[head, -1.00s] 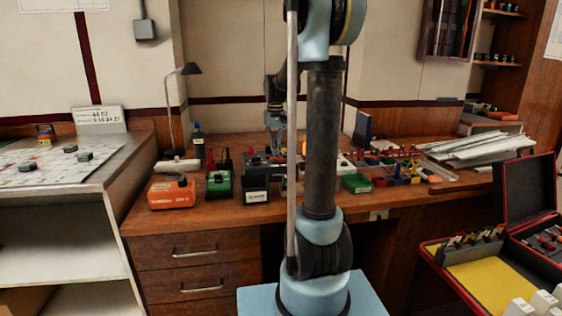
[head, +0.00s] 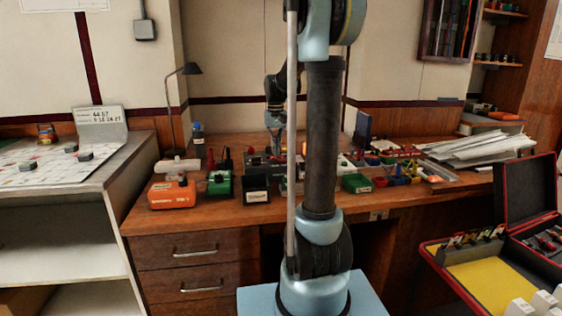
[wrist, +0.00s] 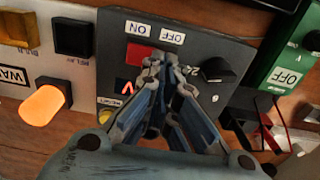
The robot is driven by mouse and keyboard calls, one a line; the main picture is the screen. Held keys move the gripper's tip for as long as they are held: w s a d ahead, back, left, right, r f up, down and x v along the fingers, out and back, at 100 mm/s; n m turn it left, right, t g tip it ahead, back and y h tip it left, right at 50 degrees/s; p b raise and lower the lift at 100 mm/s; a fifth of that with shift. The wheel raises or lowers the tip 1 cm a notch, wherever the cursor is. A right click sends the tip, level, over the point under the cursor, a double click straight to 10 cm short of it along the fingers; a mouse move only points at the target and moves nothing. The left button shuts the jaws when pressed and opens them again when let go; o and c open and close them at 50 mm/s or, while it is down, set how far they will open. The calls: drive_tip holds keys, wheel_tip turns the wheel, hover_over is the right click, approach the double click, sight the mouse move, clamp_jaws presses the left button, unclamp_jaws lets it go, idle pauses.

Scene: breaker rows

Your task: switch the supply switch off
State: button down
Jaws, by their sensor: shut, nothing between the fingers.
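A dark grey panel (wrist: 195,45) with upside-down ON and OFF labels fills the middle of the wrist view. A red part (wrist: 134,54) shows under the ON label, beside the fingertips. A black rotary knob (wrist: 228,68) sits to the right. My gripper (wrist: 163,60) is shut and empty, its tips over the panel just below the labels. The fingers hide what lies under them, and I cannot tell whether they touch it. No supply label is readable, so I cannot tell which control is the supply switch. In the head view my gripper (head: 276,148) is small above the bench.
A white box (wrist: 18,75) with a glowing orange button (wrist: 42,106) stands left of the panel. A green box (wrist: 285,60) with an OFF label is at right. On the wooden bench (head: 225,218), an orange box (head: 172,196) and a black labelled box (head: 256,192) stand near the front edge.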

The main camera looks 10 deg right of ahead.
sight(276, 158)
drive_tip(key=shift+f, duration=1.2)
idle(0.9)
drive_tip(key=shift+r, duration=3.5)
